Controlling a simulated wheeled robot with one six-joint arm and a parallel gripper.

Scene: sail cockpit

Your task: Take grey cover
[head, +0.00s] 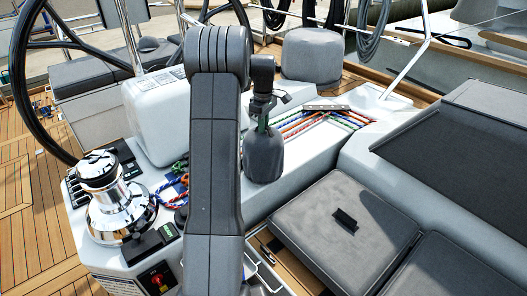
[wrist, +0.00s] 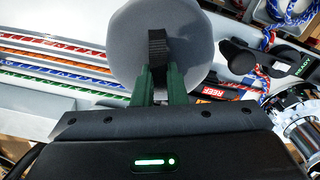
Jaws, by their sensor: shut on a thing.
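A grey cover (head: 264,158) hangs upright below my gripper (head: 263,122) in the middle of the head view, in front of the coloured ropes. My gripper is shut on the black strap at its top. In the wrist view, the green fingers of my gripper (wrist: 158,72) pinch the black strap, and the round grey cover (wrist: 198,42) fills the space behind it. My arm hides part of the scene left of the cover. I cannot tell whether the cover's lower edge touches the white deck.
A bare chrome winch (head: 110,205) stands at the left by a black steering wheel (head: 25,85). A larger grey cover (head: 311,55) sits at the back. A grey seat cushion (head: 345,225) with a black handle lies at the lower right. Coloured ropes (head: 315,122) run along the deck.

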